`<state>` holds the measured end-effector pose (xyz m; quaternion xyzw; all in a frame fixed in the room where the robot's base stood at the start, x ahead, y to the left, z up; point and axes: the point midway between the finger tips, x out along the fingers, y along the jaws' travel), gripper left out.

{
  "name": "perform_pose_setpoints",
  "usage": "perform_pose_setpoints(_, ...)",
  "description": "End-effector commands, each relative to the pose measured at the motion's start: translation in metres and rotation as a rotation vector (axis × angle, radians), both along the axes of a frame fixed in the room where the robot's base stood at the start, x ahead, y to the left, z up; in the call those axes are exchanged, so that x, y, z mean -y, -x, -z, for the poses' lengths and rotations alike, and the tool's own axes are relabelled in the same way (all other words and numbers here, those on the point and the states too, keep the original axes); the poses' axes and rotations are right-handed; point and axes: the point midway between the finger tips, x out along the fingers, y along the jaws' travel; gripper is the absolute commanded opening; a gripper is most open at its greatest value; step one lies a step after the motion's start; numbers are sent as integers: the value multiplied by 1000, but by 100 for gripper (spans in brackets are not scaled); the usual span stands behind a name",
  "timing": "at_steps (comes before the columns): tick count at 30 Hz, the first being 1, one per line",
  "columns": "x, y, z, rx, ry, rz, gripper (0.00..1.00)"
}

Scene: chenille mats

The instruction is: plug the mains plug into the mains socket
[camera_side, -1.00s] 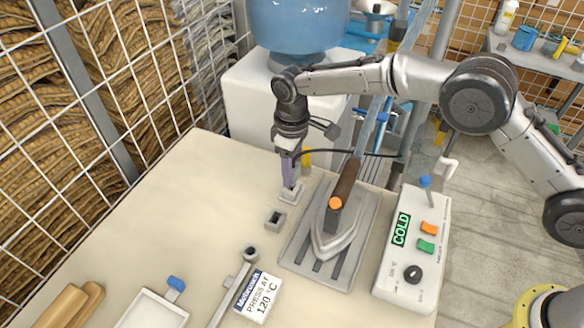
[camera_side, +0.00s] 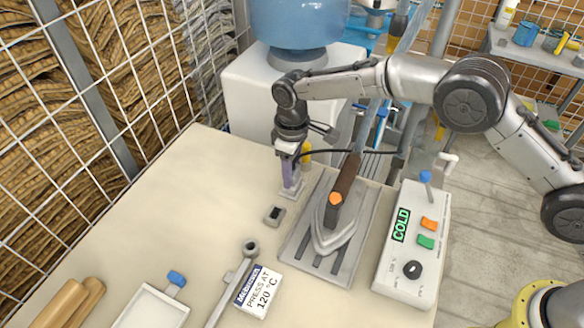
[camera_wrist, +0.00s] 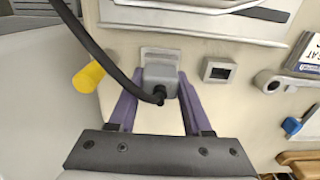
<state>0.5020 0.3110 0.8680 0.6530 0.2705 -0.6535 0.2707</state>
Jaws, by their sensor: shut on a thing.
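The mains plug (camera_wrist: 161,75) is a grey block with a black cord rising from it. In the side view it is small and low between my fingers, just left of the iron's plate. My gripper (camera_side: 291,183) has purple fingers and points down. In the wrist view my gripper (camera_wrist: 160,82) is shut on the plug, one finger on each side. A pale flat plate shows at the plug's far edge; I cannot tell whether the plug touches it. The mains socket (camera_side: 274,214) is a small grey box with a dark opening, apart from the plug; the wrist view shows it to the right (camera_wrist: 219,69).
An iron (camera_side: 335,220) rests on a slotted metal plate right of my gripper. A control box (camera_side: 412,250) reads COLD. A sign (camera_side: 258,291), a tray (camera_side: 150,307) and wooden rolls (camera_side: 72,303) lie nearer. The bench left of the socket is clear.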

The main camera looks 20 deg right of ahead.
Motion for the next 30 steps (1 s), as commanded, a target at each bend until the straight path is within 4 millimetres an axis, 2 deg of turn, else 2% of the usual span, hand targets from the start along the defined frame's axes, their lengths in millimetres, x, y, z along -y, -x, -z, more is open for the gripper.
perform_pose_setpoints(13, 0, 0, 10, 1, -1, 0, 0)
perform_pose_setpoints(14, 0, 0, 10, 1, -1, 0, 55)
perform_pose_setpoints(18, 0, 0, 10, 0, 0, 0, 80)
perform_pose_setpoints(19, 0, 0, 10, 0, 0, 0, 84)
perform_pose_setpoints(30, 0, 0, 5, 1, -1, 0, 84)
